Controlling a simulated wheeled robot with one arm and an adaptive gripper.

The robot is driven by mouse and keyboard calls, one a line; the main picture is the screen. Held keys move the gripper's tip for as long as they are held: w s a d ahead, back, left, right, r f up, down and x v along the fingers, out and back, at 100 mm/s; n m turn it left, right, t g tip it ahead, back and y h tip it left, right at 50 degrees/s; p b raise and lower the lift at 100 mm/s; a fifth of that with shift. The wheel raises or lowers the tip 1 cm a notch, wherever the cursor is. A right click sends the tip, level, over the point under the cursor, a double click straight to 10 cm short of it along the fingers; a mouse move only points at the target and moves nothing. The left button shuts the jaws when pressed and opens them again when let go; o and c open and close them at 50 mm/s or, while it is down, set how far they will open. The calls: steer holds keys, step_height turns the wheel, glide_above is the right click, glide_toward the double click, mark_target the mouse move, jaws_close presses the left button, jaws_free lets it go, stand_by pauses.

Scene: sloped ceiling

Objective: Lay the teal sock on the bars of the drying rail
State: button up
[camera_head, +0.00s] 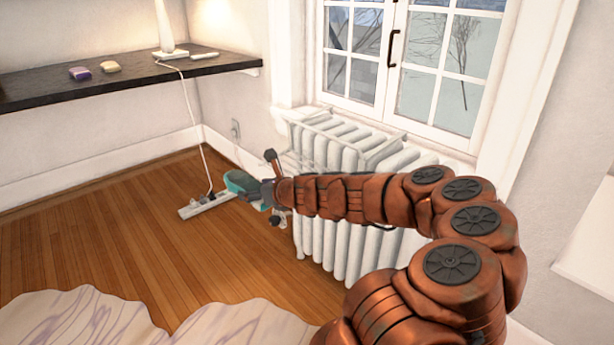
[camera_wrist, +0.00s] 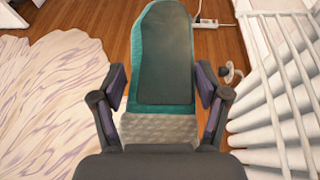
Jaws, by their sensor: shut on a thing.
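The teal sock (camera_head: 240,183) is in my gripper (camera_head: 268,192), held in the air left of the radiator. In the wrist view the sock (camera_wrist: 142,60) stretches away from the jaws, teal at its edges with a dark panel and a grey cuff nearest the palm. The fingers of my gripper (camera_wrist: 160,88) stand on either side of it. The white drying rail (camera_head: 320,127) hangs at the top of the radiator under the window. Its bars (camera_wrist: 270,14) also show at the right of the wrist view, apart from the sock. My arm hides part of the radiator.
The white ribbed radiator (camera_head: 312,240) stands right of my gripper. A power strip (camera_head: 207,205) with a cable lies on the wooden floor. A pale rug (camera_head: 85,320) covers the near floor.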

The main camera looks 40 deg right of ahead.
mark_target(315, 171)
steer(key=shift+s+d+f, duration=0.15)
steer(key=shift+s+d, duration=0.15)
steer(key=shift+d, duration=0.3)
steer(key=shift+s+d+f, duration=0.1)
steer(key=shift+s+d, duration=0.15)
steer(key=shift+d, duration=0.3)
steer(key=shift+h, duration=0.3)
steer(key=d+b, duration=0.1)
steer(key=d, duration=0.5)
steer(key=d+b, duration=0.1)
steer(key=d, duration=0.6)
steer(key=shift+s+f+b, duration=0.15)
steer(key=shift+s+b, duration=0.05)
steer(key=shift+b, duration=0.15)
steer(key=shift+d, duration=0.9)
steer(key=shift+d+b, duration=0.75)
steer(key=shift+d, duration=0.8)
steer(key=shift+d+f+b, duration=0.1)
steer(key=shift+f+b, duration=0.5)
steer(key=shift+f, duration=0.05)
steer(key=o, duration=1.1)
steer(key=shift+o, duration=0.2)
